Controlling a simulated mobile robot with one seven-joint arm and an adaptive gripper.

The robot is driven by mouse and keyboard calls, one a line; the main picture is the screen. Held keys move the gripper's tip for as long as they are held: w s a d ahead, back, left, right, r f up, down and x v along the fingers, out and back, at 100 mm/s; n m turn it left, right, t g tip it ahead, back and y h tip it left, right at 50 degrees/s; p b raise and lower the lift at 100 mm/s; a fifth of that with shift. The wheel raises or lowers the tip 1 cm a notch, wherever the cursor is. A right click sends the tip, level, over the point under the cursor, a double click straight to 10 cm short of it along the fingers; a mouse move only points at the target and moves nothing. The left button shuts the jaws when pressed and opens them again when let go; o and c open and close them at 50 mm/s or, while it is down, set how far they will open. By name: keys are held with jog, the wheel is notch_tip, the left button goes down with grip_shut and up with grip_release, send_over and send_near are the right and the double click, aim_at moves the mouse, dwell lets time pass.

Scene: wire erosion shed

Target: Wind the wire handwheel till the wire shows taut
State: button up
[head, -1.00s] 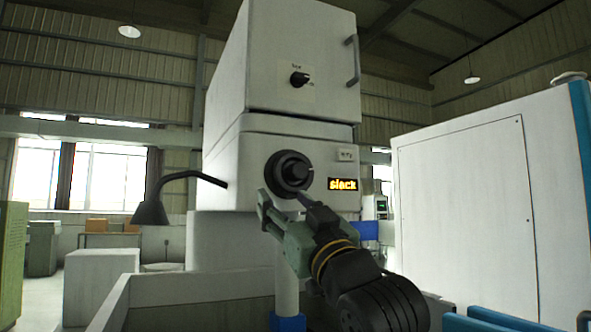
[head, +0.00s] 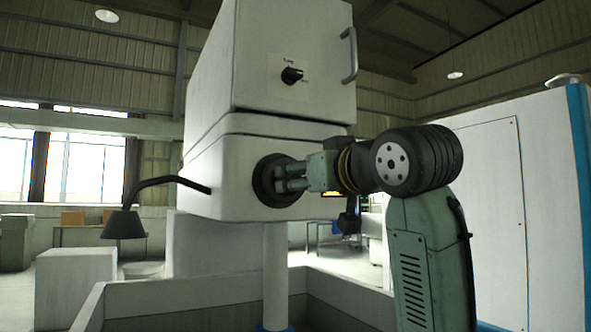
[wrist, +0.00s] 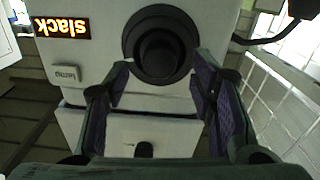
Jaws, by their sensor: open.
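The black round wire handwheel (head: 266,181) sits on the front of the white machine head, partly hidden by my gripper in the head view. In the wrist view the handwheel (wrist: 158,45) shows whole, just beyond the fingertips. My gripper (head: 282,180) points at the handwheel's hub from the right. In the wrist view my gripper (wrist: 162,75) is open, with one finger on each side below the wheel and nothing between them. I cannot tell whether a fingertip touches the wheel. The lit display (wrist: 61,27) reads "slack"; in the head view my arm hides most of it.
A dark selector knob (head: 292,75) and a handle (head: 349,55) are on the upper white box. A black bent lamp (head: 125,222) sticks out at left. A white cabinet (head: 465,190) stands at right. A low pale wall (head: 180,293) runs below the head.

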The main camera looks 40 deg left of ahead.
jog(key=shift+p+x, duration=0.35)
jog(key=shift+x, duration=1.15)
jog(key=shift+c, duration=0.2)
jog(key=c, duration=1.1)
jog(key=shift+c, duration=0.2)
jog(key=shift+m, duration=3.6)
